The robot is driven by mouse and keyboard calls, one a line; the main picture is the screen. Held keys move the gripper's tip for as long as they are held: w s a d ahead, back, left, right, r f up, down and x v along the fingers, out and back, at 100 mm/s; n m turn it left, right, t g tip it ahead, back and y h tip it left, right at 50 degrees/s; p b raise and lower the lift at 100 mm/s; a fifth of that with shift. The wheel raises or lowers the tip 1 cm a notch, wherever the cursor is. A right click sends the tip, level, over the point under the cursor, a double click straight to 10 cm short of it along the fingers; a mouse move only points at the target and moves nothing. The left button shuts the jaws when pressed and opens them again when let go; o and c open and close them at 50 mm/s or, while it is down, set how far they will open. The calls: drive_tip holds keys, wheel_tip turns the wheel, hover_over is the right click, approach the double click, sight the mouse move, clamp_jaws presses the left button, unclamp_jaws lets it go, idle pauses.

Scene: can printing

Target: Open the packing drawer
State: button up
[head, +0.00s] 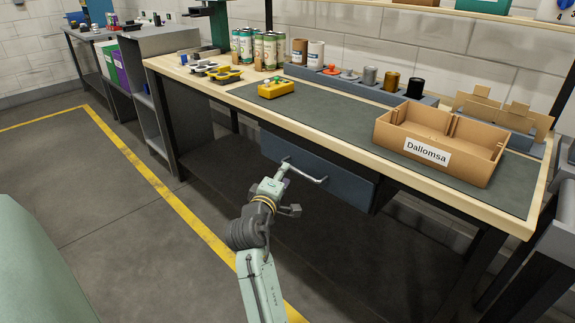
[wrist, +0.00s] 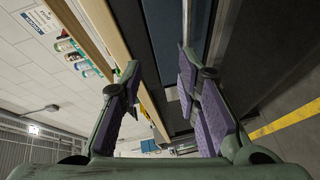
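The packing drawer (head: 340,181) is a dark blue front under the workbench top, and it looks shut. Its pale bar handle (head: 308,175) stands out from the front. My gripper (head: 283,187) is at the handle's left end in the head view; I cannot tell whether it touches the handle. In the wrist view my gripper (wrist: 158,80) is open, with its purple-padded fingers wide apart. The blue-grey drawer front also shows in the wrist view (wrist: 198,25), beside the right finger. I see nothing held between the fingers.
The workbench (head: 218,91) carries a cardboard box (head: 441,167) labelled Dallomsa, a yellow device (head: 275,89), several cans and a grey rack. Black bench legs stand at both sides. The floor (head: 80,200) in front is clear, with a yellow line.

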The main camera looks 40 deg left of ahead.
sight(300, 172)
drive_tip(key=shift+h, duration=0.8)
drive_tip(key=w+f, duration=0.1)
drive_tip(key=w, duration=0.2)
drive_tip(key=w+a+f+p, duration=0.1)
drive_tip(key=w+f, duration=0.1)
drive_tip(key=w, duration=0.2)
drive_tip(key=w+a+f, duration=0.1)
drive_tip(key=w+f, duration=0.1)
drive_tip(key=w, duration=0.2)
drive_tip(key=shift+f+p, duration=0.25)
drive_tip(key=shift+p, duration=0.15)
drive_tip(key=shift+c, duration=0.5)
clamp_jaws()
